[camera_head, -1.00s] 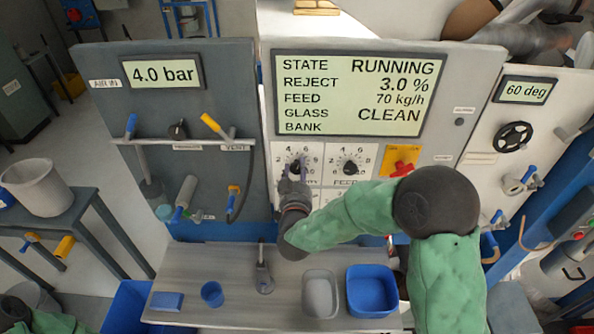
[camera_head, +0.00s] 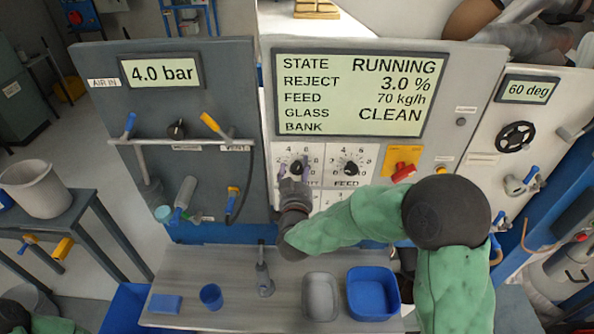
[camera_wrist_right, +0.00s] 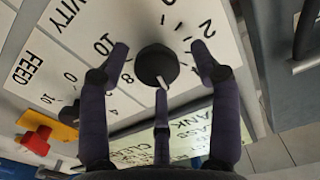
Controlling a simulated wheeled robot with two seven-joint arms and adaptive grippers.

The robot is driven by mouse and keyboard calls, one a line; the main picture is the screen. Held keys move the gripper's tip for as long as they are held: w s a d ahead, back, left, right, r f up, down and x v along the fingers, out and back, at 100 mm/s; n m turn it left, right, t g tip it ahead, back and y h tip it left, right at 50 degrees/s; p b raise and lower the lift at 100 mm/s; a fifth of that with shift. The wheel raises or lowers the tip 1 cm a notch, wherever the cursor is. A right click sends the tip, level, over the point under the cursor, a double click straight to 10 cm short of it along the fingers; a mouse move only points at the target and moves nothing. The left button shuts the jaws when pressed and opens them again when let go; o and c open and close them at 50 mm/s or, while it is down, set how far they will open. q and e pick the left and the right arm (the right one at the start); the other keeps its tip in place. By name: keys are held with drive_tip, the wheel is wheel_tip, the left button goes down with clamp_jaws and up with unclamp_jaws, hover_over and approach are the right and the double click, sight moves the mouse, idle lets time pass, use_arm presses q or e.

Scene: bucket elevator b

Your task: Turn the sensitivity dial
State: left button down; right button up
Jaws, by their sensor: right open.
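The sensitivity dial (camera_head: 297,167) is a round black knob on the white panel below the big display. In the right wrist view the dial (camera_wrist_right: 157,66) shows a white pointer mark facing the picture's bottom, between the 8 and the 4. My right gripper (camera_head: 293,172) is open in front of this dial. In the right wrist view the open gripper (camera_wrist_right: 160,50) has a finger on either side of the dial, apart from it. A third dark finger part reaches up just below the pointer. Whether it touches the dial I cannot tell. My left gripper is not in view.
The feed dial (camera_head: 350,168) sits just right of the sensitivity dial. A red handle (camera_head: 403,172) on a yellow plate is further right, close to my right elbow. Below are a shelf with a blue cup (camera_head: 211,296), a grey tray (camera_head: 320,297) and a blue tray (camera_head: 372,291).

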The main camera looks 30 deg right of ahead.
drive_tip(key=v, duration=1.2)
drive_tip(key=shift+w, duration=0.1)
